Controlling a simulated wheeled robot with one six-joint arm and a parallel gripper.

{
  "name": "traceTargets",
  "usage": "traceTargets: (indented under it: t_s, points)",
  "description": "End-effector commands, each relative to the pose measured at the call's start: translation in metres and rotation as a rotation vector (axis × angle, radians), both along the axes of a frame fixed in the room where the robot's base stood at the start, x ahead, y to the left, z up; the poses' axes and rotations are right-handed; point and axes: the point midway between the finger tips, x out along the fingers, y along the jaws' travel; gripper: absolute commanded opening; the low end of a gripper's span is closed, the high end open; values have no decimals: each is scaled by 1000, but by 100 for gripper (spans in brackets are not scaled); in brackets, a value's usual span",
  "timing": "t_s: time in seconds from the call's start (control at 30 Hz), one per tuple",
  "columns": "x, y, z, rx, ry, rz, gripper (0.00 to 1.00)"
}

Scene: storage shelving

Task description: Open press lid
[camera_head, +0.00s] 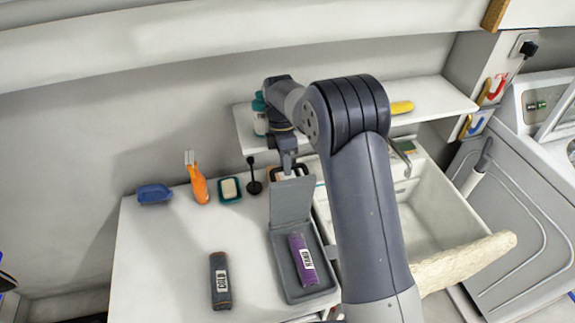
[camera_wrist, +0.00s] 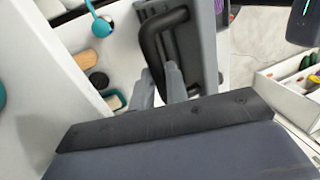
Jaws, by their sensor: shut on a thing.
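The press is a grey tray-like base (camera_head: 313,291) on the white counter. Its grey lid (camera_head: 292,201) stands raised at the back, hinged up from the base. A purple rolled cloth (camera_head: 303,262) with a white label lies in the base. My gripper (camera_head: 287,168) is at the lid's top edge, shut on the black handle (camera_head: 275,173). In the wrist view, my gripper's grey fingers (camera_wrist: 161,84) are at the black handle (camera_wrist: 150,45), beside the grey lid (camera_wrist: 205,45). The exact finger contact is partly hidden.
A dark rolled cloth (camera_head: 220,282) lies left on the counter (camera_head: 165,270). Behind are a blue container (camera_head: 154,193), an orange brush (camera_head: 199,188) and a soap dish (camera_head: 230,190). A white shelf (camera_head: 433,101) is above; a sink basin (camera_head: 425,215) is right.

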Motion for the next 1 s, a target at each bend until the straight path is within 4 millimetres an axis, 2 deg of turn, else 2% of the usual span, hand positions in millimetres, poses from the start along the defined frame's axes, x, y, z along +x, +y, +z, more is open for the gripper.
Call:
traceTargets:
  t_s: [0.03,0.4,0.43,0.7,1.0]
  points:
    - [-2,-1,-8,-4,14,1,0]
    - [-2,-1,-9,-4,16,1,0]
    - [-2,-1,-9,-4,16,1,15]
    - [-1,0,-6,-3,12,0,36]
    - [0,0,-4,-2,9,0,36]
